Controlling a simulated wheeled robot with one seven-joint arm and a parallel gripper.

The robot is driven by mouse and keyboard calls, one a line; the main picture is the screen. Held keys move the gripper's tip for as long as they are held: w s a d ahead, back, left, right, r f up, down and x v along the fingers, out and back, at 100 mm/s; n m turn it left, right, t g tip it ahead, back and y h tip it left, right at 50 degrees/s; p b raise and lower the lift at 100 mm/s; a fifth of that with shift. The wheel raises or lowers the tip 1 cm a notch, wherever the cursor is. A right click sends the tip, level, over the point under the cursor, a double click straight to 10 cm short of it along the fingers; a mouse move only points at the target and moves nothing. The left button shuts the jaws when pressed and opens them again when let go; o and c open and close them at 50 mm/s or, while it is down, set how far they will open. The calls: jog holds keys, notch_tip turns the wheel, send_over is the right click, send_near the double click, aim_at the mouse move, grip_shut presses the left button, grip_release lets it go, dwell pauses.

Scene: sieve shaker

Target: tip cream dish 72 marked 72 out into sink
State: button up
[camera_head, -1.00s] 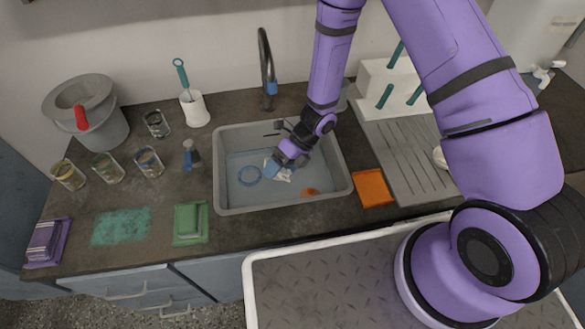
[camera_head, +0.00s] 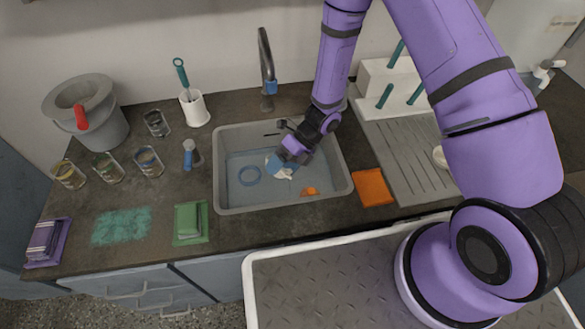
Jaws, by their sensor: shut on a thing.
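The sink (camera_head: 224,197) is a grey basin below the dark tap, set in the dark worktop. My gripper (camera_head: 284,168) points down over the sink's middle and is shut on a small cream thing (camera_head: 286,175), taken to be the cream dish. The dish is mostly hidden by the gripper and looks tilted, but its exact tilt and height above the sink floor cannot be told. The mark 72 is not readable.
The tap (camera_head: 266,65) stands behind the sink. An orange cloth (camera_head: 372,187) and a ribbed draining area (camera_head: 410,155) are on the right. Jars (camera_head: 149,161), a grey bucket (camera_head: 98,128) and a green sponge with cloth (camera_head: 190,222) are on the left.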

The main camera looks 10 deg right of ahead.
jog(key=shift+w+d+r+g+y+p, duration=0.15)
jog(key=shift+d+r+g+y+p, duration=0.15)
jog(key=shift+y, duration=0.4)
jog(key=shift+w+d+r+g+y+p, duration=0.15)
jog(key=shift+g+y, duration=0.25)
jog(key=shift+y, duration=0.3)
dwell(1.2)
jog(key=shift+f, duration=0.1)
jog(key=shift+s+a+f+t+h, duration=0.1)
jog(key=shift+s+a+t+h, duration=0.1)
jog(key=shift+h, duration=0.25)
jog(key=shift+s+a+t+h, duration=0.1)
jog(key=shift+a+t+h, duration=0.1)
jog(key=shift+h, duration=0.25)
jog(key=shift+s+a+f+t+h, duration=0.15)
jog(key=shift+f+t+h, duration=0.35)
jog(key=shift+h, duration=0.4)
jog(key=s+a+r+t+h+b, duration=0.1)
jog(key=s+a+t+h, duration=0.3)
jog(key=a+h, duration=0.2)
jog(key=shift+s+a+r+n+t+h+b, duration=0.15)
jog(key=shift+a+r+n+t+h+b, duration=0.2)
jog(key=shift+h, duration=0.25)
